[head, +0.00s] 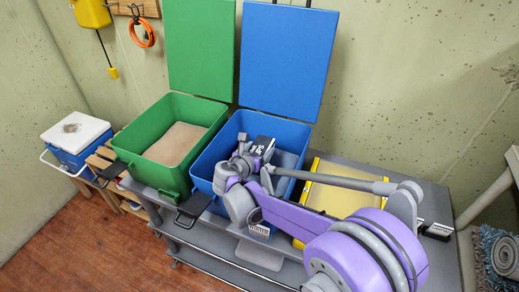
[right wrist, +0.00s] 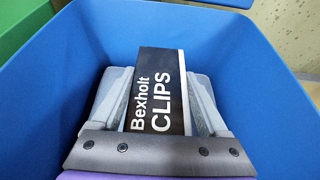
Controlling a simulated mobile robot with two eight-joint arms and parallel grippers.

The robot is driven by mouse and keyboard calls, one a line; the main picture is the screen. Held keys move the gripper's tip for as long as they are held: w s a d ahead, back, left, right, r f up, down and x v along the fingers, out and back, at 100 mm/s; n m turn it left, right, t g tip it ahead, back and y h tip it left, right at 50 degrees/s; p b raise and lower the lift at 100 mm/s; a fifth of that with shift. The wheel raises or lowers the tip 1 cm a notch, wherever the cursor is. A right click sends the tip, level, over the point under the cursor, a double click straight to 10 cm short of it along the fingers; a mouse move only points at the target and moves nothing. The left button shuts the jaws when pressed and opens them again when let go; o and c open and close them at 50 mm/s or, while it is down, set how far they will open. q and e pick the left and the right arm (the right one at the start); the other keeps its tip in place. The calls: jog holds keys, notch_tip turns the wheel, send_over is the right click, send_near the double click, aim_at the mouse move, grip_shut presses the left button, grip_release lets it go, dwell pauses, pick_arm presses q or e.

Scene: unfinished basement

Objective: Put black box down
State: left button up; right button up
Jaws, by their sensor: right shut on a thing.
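The right wrist view shows the box (right wrist: 156,92) between the two grey fingers of my right gripper (right wrist: 158,100). Box and gripper are within the opening of the blue bin (head: 208,160), whose blue walls (right wrist: 45,110) surround them in the wrist view. The bin's lid (head: 288,55) stands open. The box's lower end and whether it touches the bin floor are hidden. My left gripper is out of view.
An open green bin (head: 125,140) with a tan inside stands left of the blue one, lid (head: 201,45) up. A yellow-edged tray (head: 335,185) lies right, partly behind my arm. A white-lidded blue cooler (head: 75,137) stands far left. The grey bench (head: 435,205) carries the bins.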

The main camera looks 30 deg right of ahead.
jog(key=shift+f, duration=0.15)
jog(key=shift+f+b, duration=0.45)
jog(key=shift+b, duration=0.05)
jog(key=shift+s, duration=0.1)
jog(key=o, duration=1.4)
jog(key=shift+r+p, duration=0.35)
jog(key=shift+p, duration=0.05)
jog(key=v, duration=1.2)
jog(key=shift+r+p, duration=0.25)
jog(key=shift+p, duration=0.1)
